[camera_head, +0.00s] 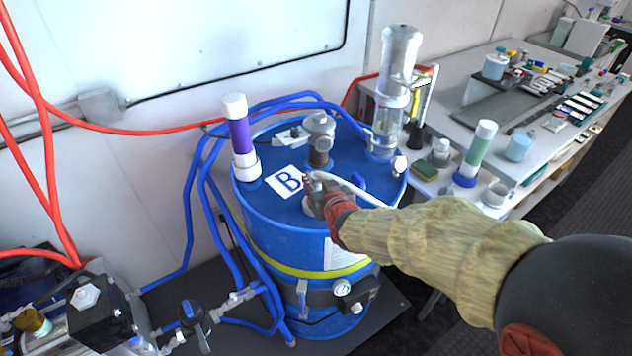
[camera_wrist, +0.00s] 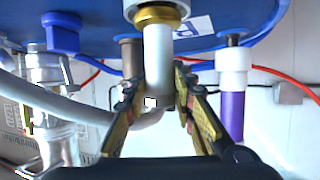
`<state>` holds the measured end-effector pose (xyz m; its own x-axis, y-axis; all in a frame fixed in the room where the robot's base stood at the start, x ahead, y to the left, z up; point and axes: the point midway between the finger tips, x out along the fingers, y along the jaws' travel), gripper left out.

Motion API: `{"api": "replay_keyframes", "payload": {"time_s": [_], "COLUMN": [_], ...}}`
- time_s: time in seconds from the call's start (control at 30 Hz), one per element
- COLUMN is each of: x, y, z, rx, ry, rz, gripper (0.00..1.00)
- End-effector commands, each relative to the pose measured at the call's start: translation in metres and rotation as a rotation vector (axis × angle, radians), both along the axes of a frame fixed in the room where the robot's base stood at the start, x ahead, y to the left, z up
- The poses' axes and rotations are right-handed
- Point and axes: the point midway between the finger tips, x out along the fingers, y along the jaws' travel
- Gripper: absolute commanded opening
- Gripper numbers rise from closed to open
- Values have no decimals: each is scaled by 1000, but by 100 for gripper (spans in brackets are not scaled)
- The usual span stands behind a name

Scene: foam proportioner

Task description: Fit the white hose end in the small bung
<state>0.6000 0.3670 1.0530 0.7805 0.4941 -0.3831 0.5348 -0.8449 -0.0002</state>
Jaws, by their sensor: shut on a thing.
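The white hose end (camera_wrist: 158,50) is a straight white tube between my gripper's fingers (camera_wrist: 157,88), which are shut on it. Its tip meets a brass collar (camera_wrist: 160,15) with a white part beyond, at the drum's top; I cannot tell how deep it sits or whether the collar belongs to the hose or the bung. The white hose (camera_wrist: 60,103) bends away to the left in the wrist view and shows behind my glove (camera_head: 355,190) in the head view. My gripper (camera_head: 316,188) is over the blue drum's lid (camera_head: 275,215), right of label B, and mostly hides the small bung.
On the drum stand a grey fitting (camera_head: 319,140), a purple-and-white cylinder (camera_head: 240,135) and a clear cylinder with a grey top (camera_head: 392,90). Blue hoses (camera_head: 205,180) loop around the drum's left and back. A cluttered bench (camera_head: 455,185) lies at right.

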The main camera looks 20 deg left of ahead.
Motion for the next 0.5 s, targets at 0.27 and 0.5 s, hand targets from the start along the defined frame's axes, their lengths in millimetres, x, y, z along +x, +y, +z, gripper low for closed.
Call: {"api": "replay_keyframes", "payload": {"time_s": [0.27,0.5], "x": [0,0], "y": [0,0], "z": [1,-3], "rx": [2,2], "ry": [-3,-3], "rz": [0,0], "gripper": [0,0]}}
